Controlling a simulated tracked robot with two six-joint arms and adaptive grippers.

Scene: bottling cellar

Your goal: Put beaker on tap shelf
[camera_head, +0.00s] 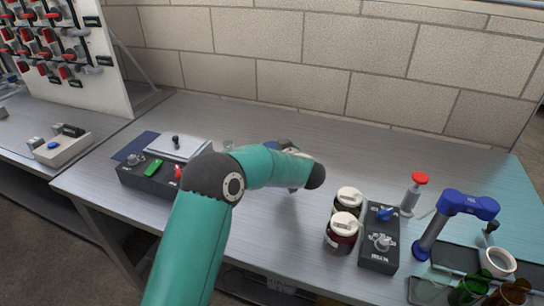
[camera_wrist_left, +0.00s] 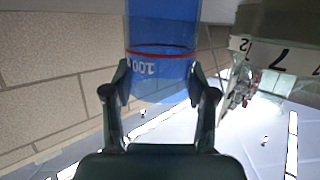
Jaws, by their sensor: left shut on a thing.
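My left gripper (camera_wrist_left: 160,82) is shut on a blue see-through beaker (camera_wrist_left: 160,30) with a red line and a "100" mark, shown upside down in the left wrist view. One finger lies on each side of the beaker. In the head view my teal left arm reaches over the middle of the bench and hides most of the gripper; I cannot make out the beaker there. A blue tap (camera_head: 468,203) stands at the right end of the bench, above a dark shelf or tray (camera_head: 425,290). My right gripper is not in view.
Two white-lidded jars (camera_head: 347,224) and a dark control box (camera_head: 380,245) stand left of the tap, with a red-topped plunger (camera_head: 414,192). A white cup (camera_head: 497,262) and coloured glasses crowd the right end. A black box with switches (camera_head: 150,182) stands left.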

